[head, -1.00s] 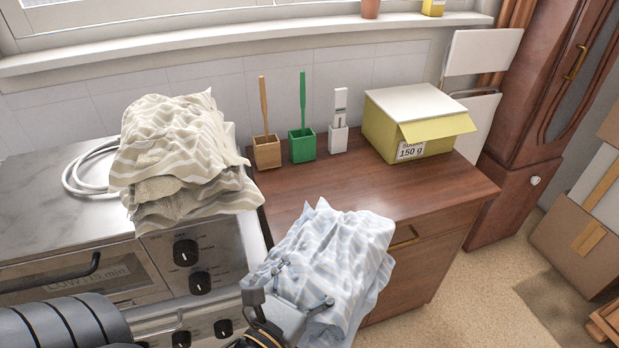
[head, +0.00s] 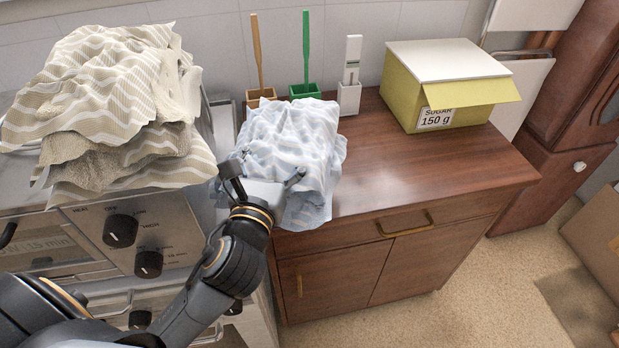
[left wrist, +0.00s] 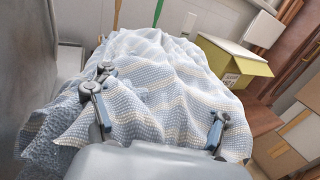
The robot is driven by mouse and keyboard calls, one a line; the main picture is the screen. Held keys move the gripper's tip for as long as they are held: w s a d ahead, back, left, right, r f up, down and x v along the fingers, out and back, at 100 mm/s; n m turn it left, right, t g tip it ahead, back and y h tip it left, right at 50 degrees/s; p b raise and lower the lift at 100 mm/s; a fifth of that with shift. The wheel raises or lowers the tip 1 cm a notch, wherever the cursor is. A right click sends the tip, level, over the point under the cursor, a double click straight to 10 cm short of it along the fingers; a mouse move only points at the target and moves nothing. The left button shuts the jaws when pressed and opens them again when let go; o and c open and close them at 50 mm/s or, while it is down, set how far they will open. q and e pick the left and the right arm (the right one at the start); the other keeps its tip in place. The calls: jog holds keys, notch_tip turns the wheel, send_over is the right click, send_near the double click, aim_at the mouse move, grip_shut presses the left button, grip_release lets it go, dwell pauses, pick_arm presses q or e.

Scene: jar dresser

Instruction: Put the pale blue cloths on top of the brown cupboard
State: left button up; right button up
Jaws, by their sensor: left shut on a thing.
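The pale blue striped cloths (head: 296,140) are in a crumpled bundle over the left end of the brown cupboard (head: 420,180). My left gripper (head: 262,182) is shut on the bundle's near edge. In the left wrist view the cloths (left wrist: 150,80) fill the middle, with the fingers (left wrist: 160,120) pressed against them. I cannot tell whether the bundle touches the cupboard top. It hides the top's left front corner. My right gripper is in neither view.
Wooden (head: 261,97), green (head: 305,91) and white (head: 349,98) brush holders stand just behind the cloths. A yellow sugar box (head: 440,95) stands at the back right. Beige cloths (head: 110,100) lie on the oven at left. The cupboard top's middle and front right are clear.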

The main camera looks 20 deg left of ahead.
pick_arm(q)
jog(key=w, duration=0.1)
jog(key=w+f, duration=0.1)
jog(key=w, duration=0.1)
jog(key=w+f, duration=0.1)
jog(key=shift+w+d+f, duration=0.15)
jog(key=shift+d, duration=0.2)
jog(key=w+f, duration=0.1)
jog(key=w+f+b, duration=0.1)
jog(key=w+f, duration=0.1)
jog(key=shift+d+f, duration=0.3)
jog(key=shift+f, duration=0.05)
jog(key=shift+w+d+f+b, duration=0.1)
jog(key=shift+w+f+b, duration=0.25)
jog(key=shift+f, duration=0.2)
jog(key=f, duration=0.2)
jog(key=shift+w+f+b, duration=0.25)
jog(key=shift+f+b, duration=0.1)
jog(key=shift+b, duration=0.05)
jog(key=shift+f, duration=0.3)
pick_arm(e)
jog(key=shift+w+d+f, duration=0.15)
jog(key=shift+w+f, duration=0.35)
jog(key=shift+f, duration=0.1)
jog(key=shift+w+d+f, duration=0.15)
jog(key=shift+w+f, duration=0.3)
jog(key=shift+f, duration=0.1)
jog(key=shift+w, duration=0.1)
